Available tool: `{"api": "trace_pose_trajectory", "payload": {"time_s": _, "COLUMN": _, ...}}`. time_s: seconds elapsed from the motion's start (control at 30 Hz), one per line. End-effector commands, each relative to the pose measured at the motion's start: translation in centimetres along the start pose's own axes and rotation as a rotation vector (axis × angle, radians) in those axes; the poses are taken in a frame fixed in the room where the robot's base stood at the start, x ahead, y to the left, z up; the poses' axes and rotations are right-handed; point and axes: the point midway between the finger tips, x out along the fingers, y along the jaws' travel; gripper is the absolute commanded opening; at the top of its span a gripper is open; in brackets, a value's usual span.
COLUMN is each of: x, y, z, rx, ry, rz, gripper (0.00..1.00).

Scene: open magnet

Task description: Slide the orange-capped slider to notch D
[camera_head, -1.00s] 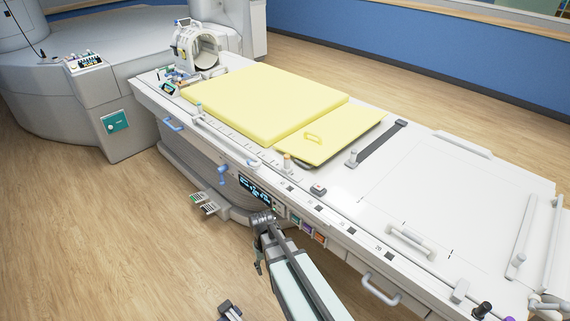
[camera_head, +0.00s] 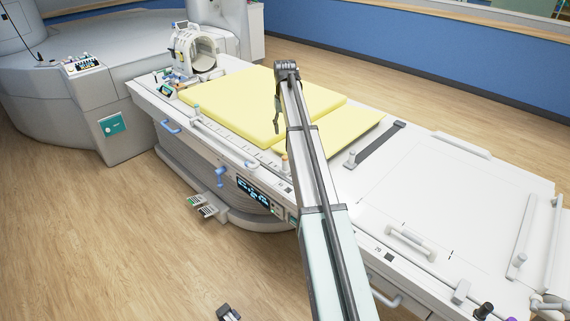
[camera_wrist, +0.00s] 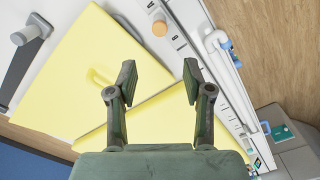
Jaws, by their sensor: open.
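The orange-capped slider (camera_head: 285,162) stands on the near edge strip of the table, partly beside my arm in the head view. Its round orange cap (camera_wrist: 160,28) shows clearly in the wrist view, above and beyond the fingertips. My gripper (camera_wrist: 160,78) is open and empty, with its two fingers spread over the yellow pad. In the head view my gripper (camera_head: 277,126) hangs above the pad, apart from the slider. Dark marks run along the strip by the slider, but I cannot read which notch is D.
The yellow pad (camera_head: 230,105) covers the middle of the table. A blue-ended rail (camera_wrist: 221,45) runs along the table edge in the wrist view. A grey strap (camera_head: 378,143) crosses the table to the right. A ring-shaped coil (camera_head: 207,52) stands at the far left end.

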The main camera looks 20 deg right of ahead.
Motion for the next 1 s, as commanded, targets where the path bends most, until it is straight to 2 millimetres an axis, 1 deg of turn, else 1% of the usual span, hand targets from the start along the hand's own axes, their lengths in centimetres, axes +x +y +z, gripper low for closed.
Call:
{"api": "trace_pose_trajectory", "payload": {"time_s": 0.07, "x": 0.1, "y": 0.1, "z": -0.1, "rx": 0.001, "ry": -0.001, "rz": 0.000, "gripper": 0.51}}
{"api": "trace_pose_trajectory", "payload": {"time_s": 0.17, "x": 1.2, "y": 0.1, "z": 0.1, "rx": 0.001, "ry": -0.003, "rz": 0.000, "gripper": 0.51}}
{"api": "trace_pose_trajectory", "payload": {"time_s": 0.27, "x": 2.6, "y": 0.1, "z": 0.1, "rx": 0.001, "ry": -0.003, "rz": 0.000, "gripper": 0.51}}
{"api": "trace_pose_trajectory", "payload": {"time_s": 0.7, "x": 11.3, "y": 0.1, "z": 0.1, "rx": 0.001, "ry": -0.003, "rz": 0.000, "gripper": 0.51}}
{"api": "trace_pose_trajectory", "payload": {"time_s": 0.83, "x": 13.6, "y": 0.1, "z": 0.0, "rx": 0.001, "ry": -0.003, "rz": 0.000, "gripper": 0.51}}
{"api": "trace_pose_trajectory", "payload": {"time_s": 1.0, "x": 15.8, "y": 0.1, "z": 0.0, "rx": 0.001, "ry": -0.001, "rz": 0.000, "gripper": 0.51}}
